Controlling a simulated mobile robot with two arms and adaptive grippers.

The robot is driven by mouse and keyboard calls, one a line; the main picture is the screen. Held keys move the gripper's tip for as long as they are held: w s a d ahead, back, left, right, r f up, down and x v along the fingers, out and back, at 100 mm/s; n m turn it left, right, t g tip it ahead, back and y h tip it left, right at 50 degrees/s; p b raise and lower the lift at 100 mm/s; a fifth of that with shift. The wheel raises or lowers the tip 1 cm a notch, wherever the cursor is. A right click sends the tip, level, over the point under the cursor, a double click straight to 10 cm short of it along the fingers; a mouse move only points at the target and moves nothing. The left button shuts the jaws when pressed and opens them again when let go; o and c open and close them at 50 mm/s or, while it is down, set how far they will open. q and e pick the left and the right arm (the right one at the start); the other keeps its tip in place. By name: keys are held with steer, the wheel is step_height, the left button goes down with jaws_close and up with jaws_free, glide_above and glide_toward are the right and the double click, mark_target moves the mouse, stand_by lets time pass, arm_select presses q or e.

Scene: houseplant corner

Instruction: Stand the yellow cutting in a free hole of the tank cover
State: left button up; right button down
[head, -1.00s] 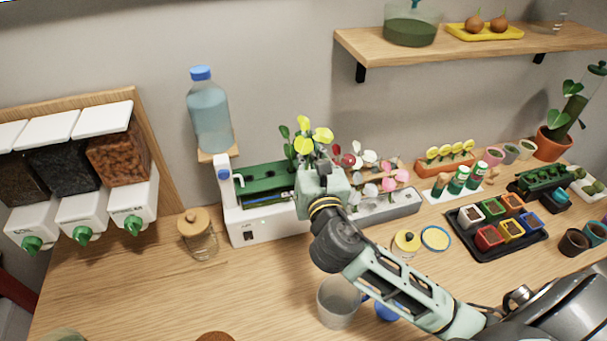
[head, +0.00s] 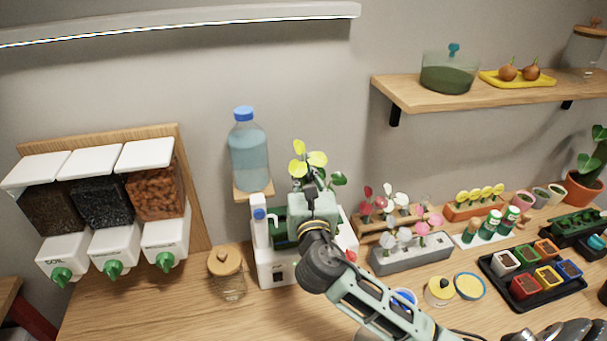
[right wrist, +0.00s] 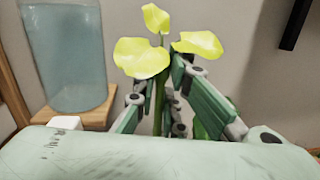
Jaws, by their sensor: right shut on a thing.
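The yellow cutting (head: 316,158) has several rounded yellow leaves on a green stem. My right gripper (right wrist: 159,100) is shut on its stem, and the leaves stand upright above the fingers in the right wrist view. In the head view this gripper (head: 311,190) is in front of and above the white tank (head: 268,270). The stem's lower end is hidden. A green-leaved cutting (head: 338,180) shows just behind my gripper. My left gripper is not in view.
A water bottle (head: 249,160) stands on a small wooden ledge behind the tank's left end. A jar with a wooden lid (head: 226,264) is left of the tank. A grey planter (head: 410,255) with pink and white cuttings is to the right.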

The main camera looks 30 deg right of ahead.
step_height(320, 180, down, 3)
steer(key=shift+r+b, duration=0.2)
steer(key=shift+b, duration=0.8)
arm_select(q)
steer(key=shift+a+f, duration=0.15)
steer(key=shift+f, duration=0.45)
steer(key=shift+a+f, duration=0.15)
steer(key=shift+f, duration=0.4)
arm_select(e)
steer(key=shift+r, duration=0.2)
arm_select(q)
steer(key=shift+p, duration=0.3)
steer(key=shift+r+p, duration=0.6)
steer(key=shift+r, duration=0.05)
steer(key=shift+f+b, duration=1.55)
arm_select(e)
steer(key=shift+f, duration=2.45)
steer(key=c, duration=1.7)
jaws_free()
steer(key=shift+c, duration=0.2)
